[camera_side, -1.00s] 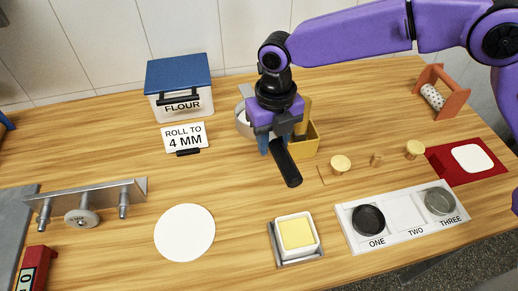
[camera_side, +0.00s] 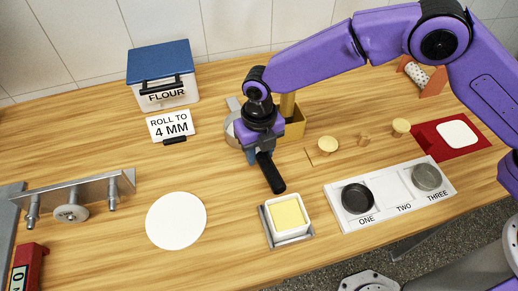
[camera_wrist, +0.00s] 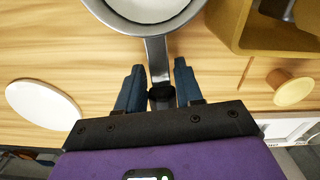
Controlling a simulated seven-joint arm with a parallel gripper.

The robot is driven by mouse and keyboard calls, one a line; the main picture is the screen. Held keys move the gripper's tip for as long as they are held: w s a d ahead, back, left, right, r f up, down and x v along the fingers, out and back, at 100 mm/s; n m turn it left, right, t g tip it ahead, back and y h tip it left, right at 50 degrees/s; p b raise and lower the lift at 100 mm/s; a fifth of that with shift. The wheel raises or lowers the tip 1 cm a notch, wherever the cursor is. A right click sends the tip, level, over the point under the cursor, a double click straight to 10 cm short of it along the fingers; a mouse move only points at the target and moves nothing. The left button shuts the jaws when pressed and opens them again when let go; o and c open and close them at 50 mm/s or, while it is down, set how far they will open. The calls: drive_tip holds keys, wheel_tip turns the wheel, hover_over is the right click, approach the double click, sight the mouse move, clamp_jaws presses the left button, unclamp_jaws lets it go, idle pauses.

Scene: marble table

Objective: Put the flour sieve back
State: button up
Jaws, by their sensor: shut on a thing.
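My gripper (camera_side: 262,153) is shut on the handle of the flour sieve. The sieve's grey, round bowl (camera_side: 232,131) shows partly behind my gripper in the side view. Its black handle end (camera_side: 274,176) points toward the front of the table. In the wrist view, the metal handle (camera_wrist: 157,60) runs between my fingers (camera_wrist: 157,82) up to the bowl rim (camera_wrist: 186,14), and something white shows within the rim. The sieve's height above the table is hard to tell. An ochre open box (camera_side: 294,125) with an upright part stands just right of my gripper, partly hidden.
A blue-lidded FLOUR box (camera_side: 163,76) and a ROLL TO 4 MM sign (camera_side: 171,126) stand behind left. A white disc (camera_side: 176,221), a yellow-filled dish (camera_side: 287,217) and a numbered tray (camera_side: 390,195) lie in front.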

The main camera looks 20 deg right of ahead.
drive_tip(key=shift+f, duration=0.15)
drive_tip(key=o, duration=1.1)
wheel_tip(320, 180, up, 17)
drive_tip(key=shift+a, duration=0.15)
drive_tip(key=shift+s, duration=0.1)
drive_tip(key=s+d+m, duration=0.8)
drive_tip(key=d, duration=0.4)
drive_tip(key=s+d+m, duration=0.8)
drive_tip(key=d+m, duration=0.1)
drive_tip(key=d, duration=0.3)
drive_tip(key=s+d+m, duration=0.7)
drive_tip(key=d+m, duration=0.1)
drive_tip(key=d, duration=0.5)
drive_tip(key=shift+s+f+m, duration=0.3)
drive_tip(key=shift+s, duration=0.1)
